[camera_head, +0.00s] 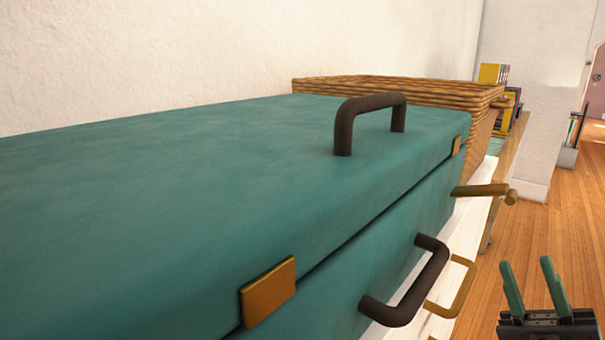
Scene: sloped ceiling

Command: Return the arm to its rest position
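My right gripper (533,285) shows at the lower right, its two green fingers pointing up and spread apart with nothing between them. It is in front of the wooden floor, to the right of the teal case and apart from it. The rest of the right arm is below the picture. My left gripper and arm are not in view.
A large teal case (230,160) fills the left and middle, lid down. It has a dark top handle (372,104) and a dark front handle (412,285). A wicker basket (400,84) stands behind it. Brass handles (482,190) stick out near the right. Wooden floor (560,215) is clear.

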